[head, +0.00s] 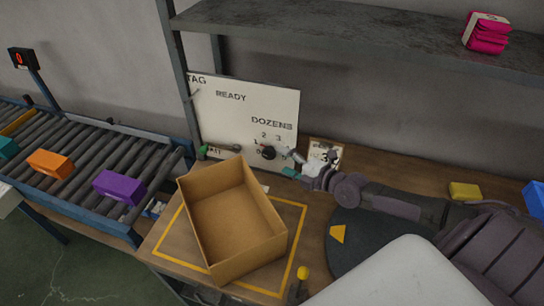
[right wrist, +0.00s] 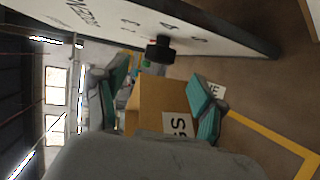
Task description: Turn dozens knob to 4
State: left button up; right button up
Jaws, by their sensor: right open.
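The dozens knob (head: 268,152) is a round black knob on the white panel (head: 235,120), under the word DOZENS. Numbers ring it; 1, 2 and 3 can be read in the head view. The knob also shows in the right wrist view (right wrist: 160,50), near the top and beyond the fingers. I cannot tell clearly which number it points to. My right gripper (head: 291,163) is open, just right of the knob and apart from it. Its teal finger pads are spread in the right wrist view (right wrist: 162,92), with nothing between them. My left gripper is not in view.
An open cardboard box (head: 232,220) stands on the bench in front of the panel. A small card (head: 335,150) is behind my right gripper. A roller conveyor (head: 80,165) with coloured boxes is at left. A shelf (head: 370,35) hangs above. A yellow block (head: 464,191) lies at right.

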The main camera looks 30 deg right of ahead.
aim_at(273, 158)
jog(key=x, duration=0.4)
jog(key=shift+b, duration=0.3)
jog(key=shift+x, duration=0.85)
jog(key=c, duration=1.1)
jog(key=m+t+b, duration=0.1)
jog(key=t+b, duration=0.1)
jog(key=b, duration=0.3)
jog(key=f+t+y+b, duration=0.1)
jog(key=t+b, duration=0.1)
jog(key=b, duration=0.4)
jog(key=shift+f+m+y, duration=0.15)
jog(key=shift+m+y, duration=0.15)
jog(key=shift+m, duration=0.1)
jog(key=shift+c, duration=0.3)
jog(key=shift+r+t+b, duration=0.3)
jog(key=shift+t, duration=0.2)
